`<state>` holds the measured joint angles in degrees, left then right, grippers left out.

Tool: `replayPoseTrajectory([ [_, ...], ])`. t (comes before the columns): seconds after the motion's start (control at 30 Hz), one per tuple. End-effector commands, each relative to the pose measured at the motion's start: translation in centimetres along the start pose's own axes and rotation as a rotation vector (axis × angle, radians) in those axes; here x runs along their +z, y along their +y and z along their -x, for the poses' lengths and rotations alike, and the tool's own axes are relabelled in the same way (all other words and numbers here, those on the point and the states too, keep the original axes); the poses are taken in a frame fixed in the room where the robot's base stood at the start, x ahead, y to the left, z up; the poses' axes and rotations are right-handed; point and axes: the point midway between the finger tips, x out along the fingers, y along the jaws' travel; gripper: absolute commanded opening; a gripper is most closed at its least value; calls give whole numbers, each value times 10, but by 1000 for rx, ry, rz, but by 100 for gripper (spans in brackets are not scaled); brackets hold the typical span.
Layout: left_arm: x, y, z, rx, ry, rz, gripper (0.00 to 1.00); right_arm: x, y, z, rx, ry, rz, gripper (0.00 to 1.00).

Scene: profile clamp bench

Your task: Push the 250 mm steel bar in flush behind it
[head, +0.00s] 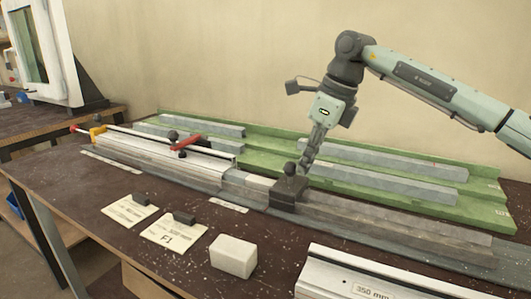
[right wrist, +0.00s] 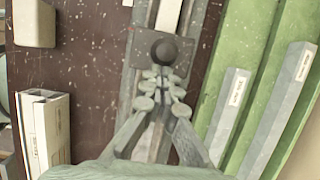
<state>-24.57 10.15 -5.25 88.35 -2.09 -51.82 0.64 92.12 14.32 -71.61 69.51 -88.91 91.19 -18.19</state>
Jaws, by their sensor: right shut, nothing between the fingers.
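A dark slide block with a round black knob (head: 288,187) sits on the long grey bench rail (head: 340,205). My right gripper (head: 303,163) comes down onto the block, closed and empty, its fingertips close beside the knob. In the right wrist view the shut fingertips (right wrist: 160,82) are just below the knob (right wrist: 164,52); I cannot tell whether they touch it. A short pale piece (head: 255,182) lies in the rail left of the block. Grey bars (head: 410,165) lie in the green trays behind; their labels (right wrist: 237,90) are unreadable, so I cannot tell which is 250 mm. My left gripper is out of view.
A pale clamped profile (head: 150,150) with a red lever (head: 188,142) is at the rail's left. Two cards (head: 168,229) with dark blocks and a white block (head: 233,256) lie in front.

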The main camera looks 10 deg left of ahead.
Motion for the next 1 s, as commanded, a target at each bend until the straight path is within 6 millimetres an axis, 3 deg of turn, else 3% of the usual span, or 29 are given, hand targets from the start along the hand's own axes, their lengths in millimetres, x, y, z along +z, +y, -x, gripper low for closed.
replayPoseTrajectory([
  [0.53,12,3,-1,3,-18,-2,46,41,1,-13,0,-3,2,0],
  [1.0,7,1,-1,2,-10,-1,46,43,0,-14,0,-1,1,0],
])
